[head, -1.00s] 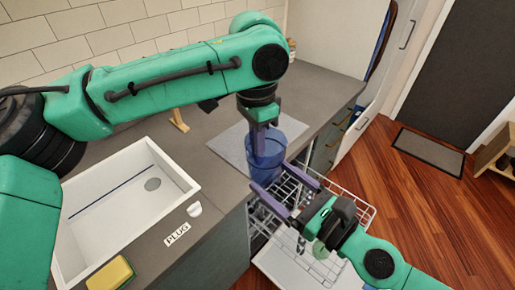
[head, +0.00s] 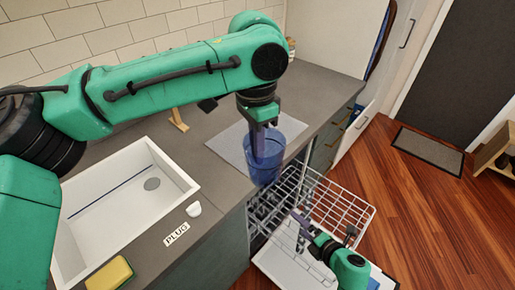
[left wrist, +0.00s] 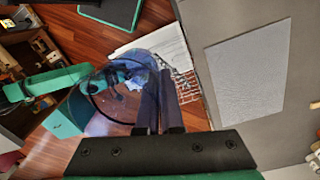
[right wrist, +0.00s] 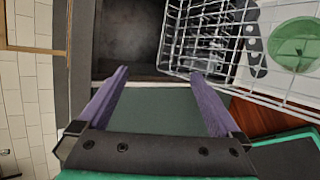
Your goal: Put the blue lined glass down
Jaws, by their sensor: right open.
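The blue lined glass (head: 270,165) is upright at the counter's front edge, partly in front of the grey mat (head: 222,143) in the head view. My left gripper (head: 259,145) points down at it, its fingers close together on the glass's wall. In the left wrist view the see-through blue glass (left wrist: 118,112) is beside and behind the left fingers (left wrist: 158,105). My right gripper (head: 302,222) is below and apart from the glass, over the dishwasher racks. In the right wrist view its two fingers (right wrist: 160,75) are wide apart with nothing between them.
The pulled-out white wire rack (head: 345,205) is below the counter, with the open dishwasher door (head: 280,265) under it. A white sink (head: 110,215) and a yellow sponge (head: 108,274) are on the left. The mat's bare surface (left wrist: 248,75) is clear.

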